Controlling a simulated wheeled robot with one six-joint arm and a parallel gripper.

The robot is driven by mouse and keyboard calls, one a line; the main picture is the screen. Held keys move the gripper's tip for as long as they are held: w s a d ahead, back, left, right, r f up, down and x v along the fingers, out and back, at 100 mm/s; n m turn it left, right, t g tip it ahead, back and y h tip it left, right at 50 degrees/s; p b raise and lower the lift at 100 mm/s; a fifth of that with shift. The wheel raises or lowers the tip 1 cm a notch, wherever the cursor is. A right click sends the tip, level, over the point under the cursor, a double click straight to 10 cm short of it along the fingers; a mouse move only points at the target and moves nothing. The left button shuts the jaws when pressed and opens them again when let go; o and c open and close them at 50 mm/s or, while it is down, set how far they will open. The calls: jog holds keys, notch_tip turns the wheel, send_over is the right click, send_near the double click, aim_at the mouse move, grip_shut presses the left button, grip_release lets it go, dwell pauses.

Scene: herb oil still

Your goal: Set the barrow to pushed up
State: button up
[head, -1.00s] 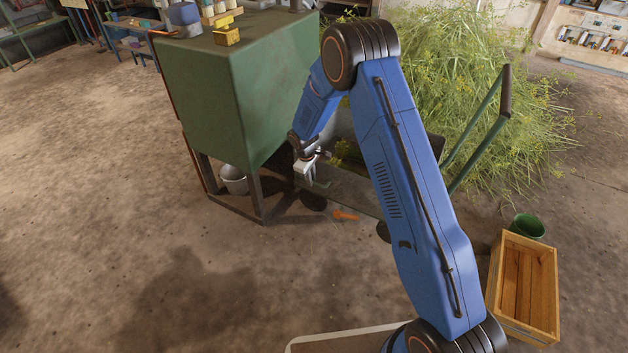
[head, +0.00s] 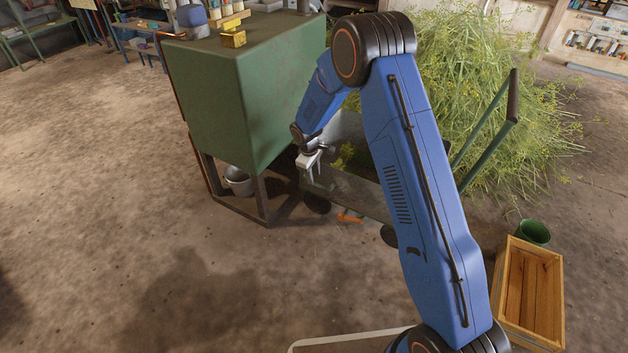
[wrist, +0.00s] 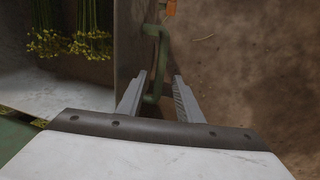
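The barrow (head: 358,192) is a grey, flat-sided cart with dark wheels beside the green cabinet. Its tall green push handle (head: 488,122) rises at the right. My arm hides much of the barrow's middle. My gripper (head: 312,170) is over the barrow's near left edge, fingers pointing down. In the wrist view, my gripper (wrist: 159,76) is open, with a green bar (wrist: 164,50) on the barrow's outer side between its fingers. The bar seems nearer the left finger; I cannot tell whether they touch. Cut herbs (wrist: 70,40) lie in the barrow.
The green cabinet (head: 235,105) on legs stands close at the left, with a bucket (head: 238,182) beneath. An orange object (head: 350,216) lies by the wheels. A green pail (head: 533,233) and wooden crate (head: 505,285) stand at right. Floor at left is clear.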

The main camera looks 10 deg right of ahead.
notch_tip(320, 180, up, 13)
jog(key=s+a, duration=0.1)
jog(key=s, duration=0.1)
jog(key=shift+a, duration=0.3)
jog(key=s+d+r+m+t, duration=0.1)
jog(key=s+d+r+m, duration=0.2)
jog(key=s+d+r, duration=0.6)
jog(key=s+d+r+m, duration=0.2)
jog(key=s+d+r, duration=0.3)
jog(key=s+r, duration=0.7)
jog(key=s+d+r+m, duration=0.1)
jog(key=s+d+m, duration=0.1)
jog(key=s, duration=0.7)
jog(key=s+d+r+m+t, duration=0.1)
jog(key=s+d, duration=0.1)
jog(key=s, duration=0.7)
jog(key=s+d+r+m+t+y, duration=0.1)
jog(key=s+d+r+m, duration=0.1)
jog(key=s, duration=0.8)
jog(key=shift+d+m, duration=0.3)
jog(key=shift+d, duration=0.3)
